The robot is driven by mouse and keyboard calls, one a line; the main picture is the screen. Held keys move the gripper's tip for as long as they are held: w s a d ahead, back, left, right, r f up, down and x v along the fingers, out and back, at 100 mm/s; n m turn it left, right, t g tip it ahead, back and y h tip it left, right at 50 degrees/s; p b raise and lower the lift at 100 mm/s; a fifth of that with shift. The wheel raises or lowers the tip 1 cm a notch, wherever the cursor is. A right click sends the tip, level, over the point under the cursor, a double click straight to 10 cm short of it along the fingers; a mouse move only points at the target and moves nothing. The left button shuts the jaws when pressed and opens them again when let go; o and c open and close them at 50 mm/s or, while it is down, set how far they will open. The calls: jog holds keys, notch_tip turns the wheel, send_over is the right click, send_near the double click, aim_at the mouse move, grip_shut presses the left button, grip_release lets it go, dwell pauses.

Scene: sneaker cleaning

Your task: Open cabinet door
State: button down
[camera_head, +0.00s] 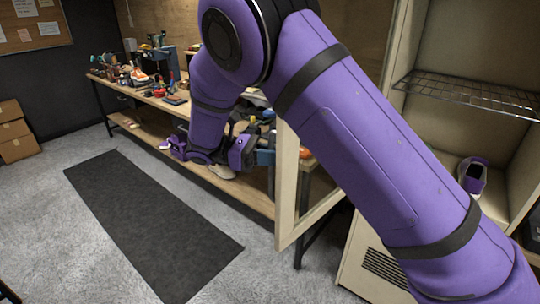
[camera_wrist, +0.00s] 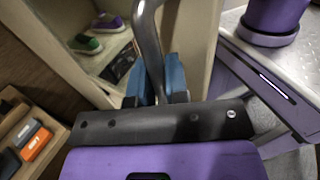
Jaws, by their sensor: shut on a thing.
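The beige cabinet (camera_head: 362,262) stands at the right in the head view, with its interior in sight. Its door (camera_head: 287,215), a beige frame, stands swung out from the cabinet, left of the opening. My gripper (camera_head: 262,157) is at the door's outer side, partly hidden by the door and my arm. In the wrist view, the blue fingers of my gripper (camera_wrist: 155,82) are shut on the grey curved door handle (camera_wrist: 147,32). My arm hides much of the cabinet front in the head view.
A wire shelf (camera_head: 475,94) and a purple-and-white sneaker (camera_head: 472,177) are inside the cabinet. A cluttered wooden workbench (camera_head: 150,98) stands behind my gripper. A dark mat (camera_head: 150,225) lies on clear floor at left. Cardboard boxes (camera_head: 14,132) stand at the far left.

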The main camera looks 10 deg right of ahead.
dwell(0.3)
jog(key=c, duration=1.1)
grip_release()
jog(key=shift+c, duration=0.2)
jog(key=shift+w+a, duration=0.1)
jog(key=v, duration=1)
jog(key=shift+a, duration=0.25)
